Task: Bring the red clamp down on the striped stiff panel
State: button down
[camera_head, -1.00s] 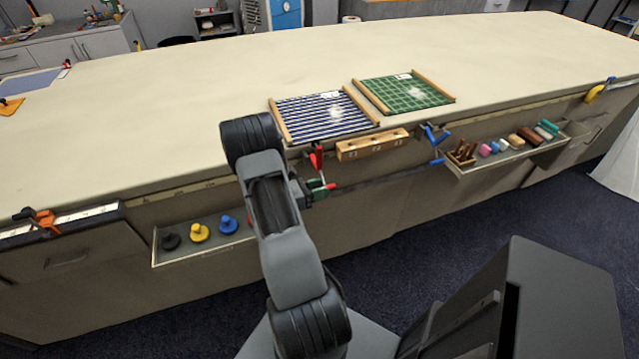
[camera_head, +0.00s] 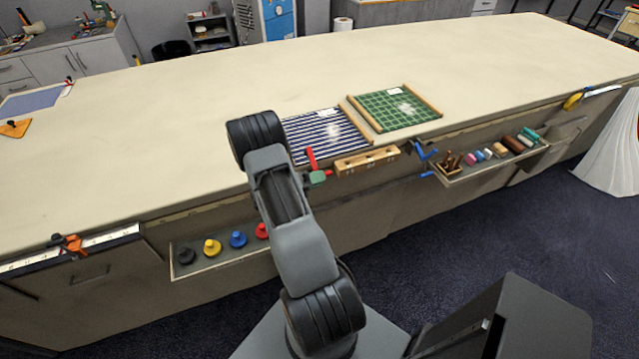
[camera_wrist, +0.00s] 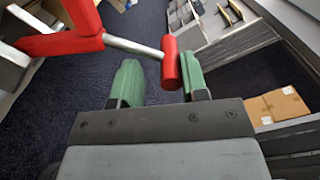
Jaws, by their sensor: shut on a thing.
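The striped panel (camera_head: 330,143) is blue and white with wooden side strips, flat on the table near its front edge; my arm covers part of its left side. The red clamp (camera_head: 311,160) shows at the panel's near edge, tall red bar upright; I cannot tell whether it touches the panel. My gripper is shut on the clamp; a green finger (camera_head: 319,178) shows beside it. In the wrist view my gripper (camera_wrist: 160,80) has its green fingers either side of the red handle (camera_wrist: 171,62), which sits close to the right finger. A metal rod joins it to the red frame (camera_wrist: 62,42).
A green gridded panel (camera_head: 396,107) lies right of the striped one. A wooden block with holes (camera_head: 366,162) and a blue clamp (camera_head: 424,154) are along the front edge. Open trays with knobs (camera_head: 212,248) and coloured blocks (camera_head: 498,153) jut out.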

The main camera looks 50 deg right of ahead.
aim_at(314, 170)
jog(key=shift+w+d+r, duration=0.3)
jog(key=shift+w+r, duration=0.2)
jog(key=shift+r, duration=0.1)
jog(key=shift+w+d+r, duration=0.25)
jog(key=shift+w+r, duration=0.25)
jog(key=shift+r, duration=0.05)
jog(key=c, duration=1.6)
grip_release()
jog(key=shift+w+f, duration=0.1)
jog(key=shift+f, duration=0.2)
jog(key=o, duration=0.3)
jog(key=shift+r, duration=0.1)
jog(key=o, duration=0.7)
jog(key=shift+c, duration=0.2)
jog(key=b+v, duration=0.3)
jog(key=v, duration=1)
jog(key=shift+a, duration=0.3)
